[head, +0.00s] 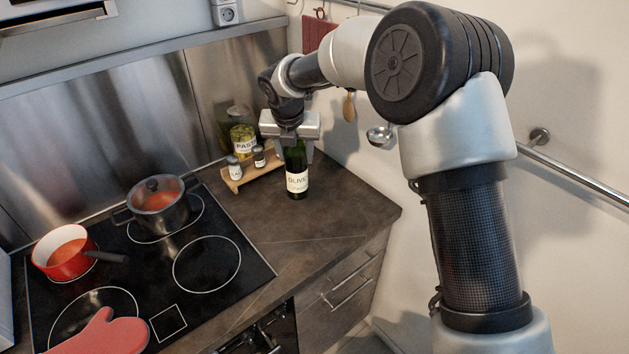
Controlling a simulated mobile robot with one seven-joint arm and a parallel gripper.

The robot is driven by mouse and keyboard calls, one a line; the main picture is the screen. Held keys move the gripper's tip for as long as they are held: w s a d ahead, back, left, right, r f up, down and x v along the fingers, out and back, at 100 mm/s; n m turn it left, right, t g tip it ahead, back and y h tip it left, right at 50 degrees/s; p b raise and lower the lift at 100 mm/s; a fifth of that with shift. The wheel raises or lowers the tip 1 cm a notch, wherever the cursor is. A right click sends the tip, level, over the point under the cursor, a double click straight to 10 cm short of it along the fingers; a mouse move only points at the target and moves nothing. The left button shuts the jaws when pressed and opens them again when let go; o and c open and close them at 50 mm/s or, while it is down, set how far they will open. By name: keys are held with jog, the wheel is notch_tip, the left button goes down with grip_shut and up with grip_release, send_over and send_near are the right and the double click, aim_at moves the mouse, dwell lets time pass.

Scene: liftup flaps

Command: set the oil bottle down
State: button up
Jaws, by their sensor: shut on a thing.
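The oil bottle (297,181) is dark green with a pale label reading "OLIVE". It is upright at the right part of the dark countertop (345,205), to the right of the small wooden rack. My gripper (294,140) is above and around the bottle's upper part, shut on it. The gripper body hides the top of the bottle. The bottle's base appears at or very close to the counter surface; I cannot tell whether it touches.
A wooden rack (262,177) with two small shakers stands left of the bottle, with a pasta jar (243,139) behind. A cooktop (150,262) holds a lidded pot (157,207) and a red saucepan (65,254). The counter is clear in front of the bottle.

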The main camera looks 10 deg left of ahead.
aim_at(299, 183)
notch_tip(299, 183, down, 10)
jog(key=shift+w+d+r, duration=0.1)
jog(key=shift+w+d, duration=0.05)
dwell(0.4)
jog(key=o, duration=1.6)
jog(key=shift+f, duration=0.2)
jog(key=shift+c, duration=0.2)
